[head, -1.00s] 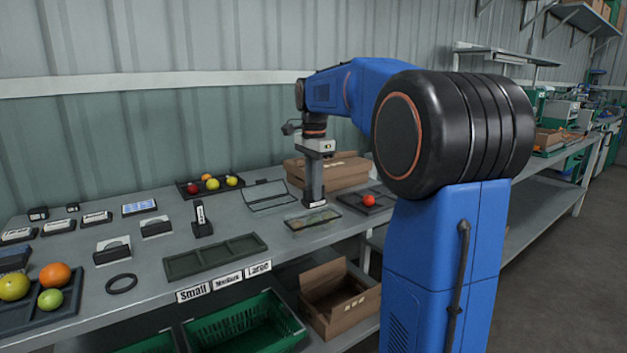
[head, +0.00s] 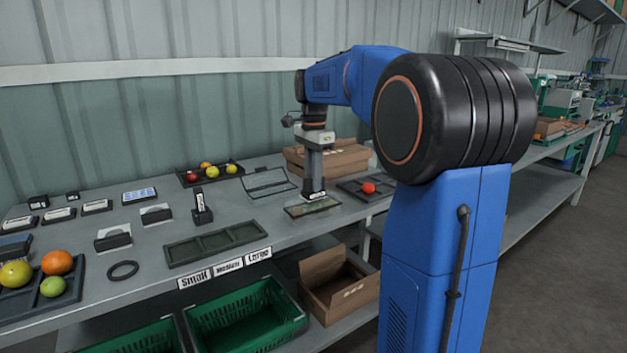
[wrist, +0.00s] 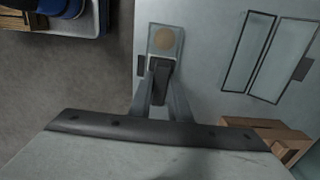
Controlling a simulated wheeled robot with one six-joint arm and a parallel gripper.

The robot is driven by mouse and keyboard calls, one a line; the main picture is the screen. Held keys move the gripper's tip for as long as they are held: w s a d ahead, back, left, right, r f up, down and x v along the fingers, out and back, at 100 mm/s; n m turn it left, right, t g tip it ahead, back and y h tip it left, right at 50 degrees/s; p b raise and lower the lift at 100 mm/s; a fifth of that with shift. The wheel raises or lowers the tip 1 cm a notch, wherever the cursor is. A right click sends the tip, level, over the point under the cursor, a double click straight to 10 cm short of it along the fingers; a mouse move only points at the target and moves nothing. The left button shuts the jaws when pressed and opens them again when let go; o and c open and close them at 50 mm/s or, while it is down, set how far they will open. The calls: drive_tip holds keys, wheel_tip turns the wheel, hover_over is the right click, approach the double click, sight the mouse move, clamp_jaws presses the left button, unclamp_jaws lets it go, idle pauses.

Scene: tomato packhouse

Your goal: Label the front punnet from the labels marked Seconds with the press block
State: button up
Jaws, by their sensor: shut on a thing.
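The front punnet (head: 326,208) is a clear, shallow box with a dark rim near the bench's front edge. In the wrist view the punnet (wrist: 153,31) shows a round tan patch; I cannot tell if it is a label or contents. My gripper (head: 314,180) points straight down over the punnet, shut on the press block (head: 314,194), whose flat foot is at or just above the lid. Contact is unclear. In the wrist view my gripper (wrist: 160,72) covers part of the punnet. Label holders (head: 113,238) stand at left; their words are unreadable.
An open punnet (head: 266,183) lies behind. A tray (head: 347,187) with a tomato is right, cardboard boxes (head: 330,160) behind. An empty divided tray (head: 215,243) and a dark upright stand (head: 202,210) are left. Green crates (head: 245,315) sit below the bench.

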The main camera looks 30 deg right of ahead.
drive_tip(key=shift+f, duration=0.65)
idle(1.4)
drive_tip(key=shift+r, duration=3.05)
